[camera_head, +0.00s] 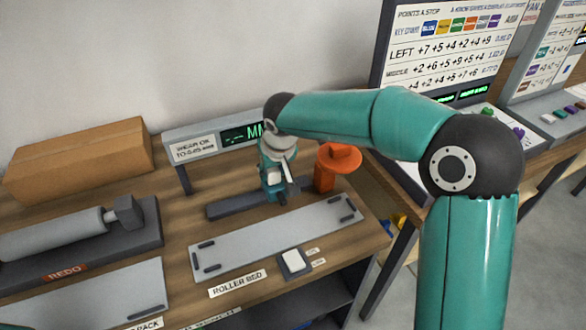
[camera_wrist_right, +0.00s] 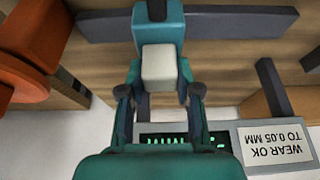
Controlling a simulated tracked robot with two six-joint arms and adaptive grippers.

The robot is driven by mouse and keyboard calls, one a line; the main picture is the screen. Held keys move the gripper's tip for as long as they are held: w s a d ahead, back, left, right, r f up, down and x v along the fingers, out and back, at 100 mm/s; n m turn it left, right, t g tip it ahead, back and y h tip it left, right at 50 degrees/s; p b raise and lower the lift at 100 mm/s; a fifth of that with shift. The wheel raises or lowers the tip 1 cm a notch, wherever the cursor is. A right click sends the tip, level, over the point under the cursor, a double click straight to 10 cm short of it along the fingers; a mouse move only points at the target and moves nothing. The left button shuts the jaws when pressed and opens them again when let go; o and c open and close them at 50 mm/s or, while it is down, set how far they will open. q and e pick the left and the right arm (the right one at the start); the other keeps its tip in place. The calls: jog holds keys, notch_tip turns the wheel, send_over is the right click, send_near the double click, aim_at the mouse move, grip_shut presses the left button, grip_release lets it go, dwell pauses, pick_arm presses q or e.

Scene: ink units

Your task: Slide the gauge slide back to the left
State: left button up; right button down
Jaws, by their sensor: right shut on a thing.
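The dark gauge rail (camera_head: 233,207) lies on the wooden bench in front of the gauge display (camera_head: 238,134). My right gripper (camera_head: 276,194) reaches down to the rail, right of its middle. It is shut on the gauge slide, which the fingers mostly hide. In the right wrist view, the teal fingers of my right gripper (camera_wrist_right: 157,25) close in on a small dark part of the gauge slide (camera_wrist_right: 156,10), in front of the rail (camera_wrist_right: 240,22). A pale block shows between the fingers; I cannot tell what it belongs to. My left gripper is not in view.
An orange knob-like part (camera_head: 338,158) stands close to the right of my gripper. A pale roller bed plate (camera_head: 275,237) lies in front of the rail. A cardboard box (camera_head: 80,160) and a grey roller (camera_head: 52,235) are at left. The rail's left part is clear.

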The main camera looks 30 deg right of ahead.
jog(key=b, duration=0.1)
send_over(220, 209)
jog(key=shift+d, duration=0.15)
jog(key=shift+r, duration=0.1)
jog(key=c, duration=1.1)
grip_release()
jog(key=shift+r, duration=0.15)
jog(key=v, duration=1.1)
jog(key=shift+s+r, duration=0.2)
jog(key=shift+s, duration=0.05)
